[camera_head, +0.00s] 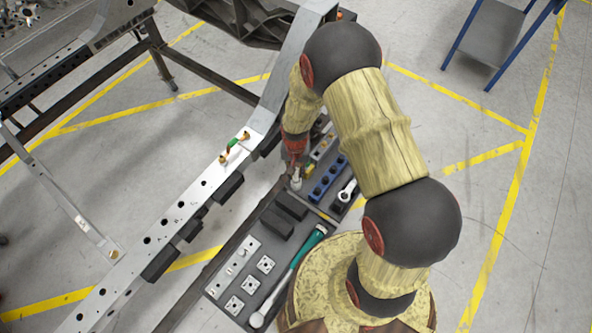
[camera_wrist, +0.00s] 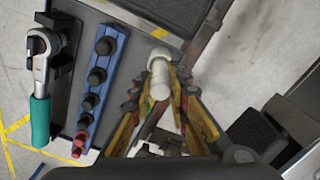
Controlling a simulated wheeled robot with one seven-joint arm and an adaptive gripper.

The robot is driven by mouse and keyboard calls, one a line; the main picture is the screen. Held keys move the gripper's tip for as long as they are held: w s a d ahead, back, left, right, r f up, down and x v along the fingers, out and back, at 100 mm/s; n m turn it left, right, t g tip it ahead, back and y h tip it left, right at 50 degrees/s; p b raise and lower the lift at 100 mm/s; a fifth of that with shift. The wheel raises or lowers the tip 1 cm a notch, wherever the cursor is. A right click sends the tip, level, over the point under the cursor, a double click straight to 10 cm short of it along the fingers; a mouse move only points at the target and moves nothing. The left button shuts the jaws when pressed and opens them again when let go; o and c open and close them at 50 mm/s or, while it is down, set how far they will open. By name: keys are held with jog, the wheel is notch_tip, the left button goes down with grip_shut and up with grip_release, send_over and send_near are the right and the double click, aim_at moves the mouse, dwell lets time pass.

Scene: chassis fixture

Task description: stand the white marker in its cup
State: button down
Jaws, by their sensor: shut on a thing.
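The white marker (camera_wrist: 159,80) is between the fingertips of my gripper (camera_wrist: 160,92) in the wrist view, its wider, rounded end pointing toward the top of the picture. My gripper is shut on it. In the head view a small whitish piece, likely the marker (camera_head: 296,183), shows at the tip of my gripper (camera_head: 295,172), above the far part of the tool tray (camera_head: 262,212). My arm hides part of that area. I cannot make out the cup in either view.
A blue rail of dark sockets (camera_wrist: 103,75) and a teal-handled ratchet (camera_wrist: 40,95) lie left of my gripper in the wrist view. In the head view, black blocks (camera_head: 278,222), metal plates (camera_head: 234,264) and a green-handled tool (camera_head: 300,262) lie nearer. A perforated beam (camera_head: 190,200) runs left.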

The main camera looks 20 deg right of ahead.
jog(key=c, duration=1.6)
grip_release()
notch_tip(320, 180, up, 9)
jog(key=p, duration=0.6)
jog(key=shift+p, duration=0.3)
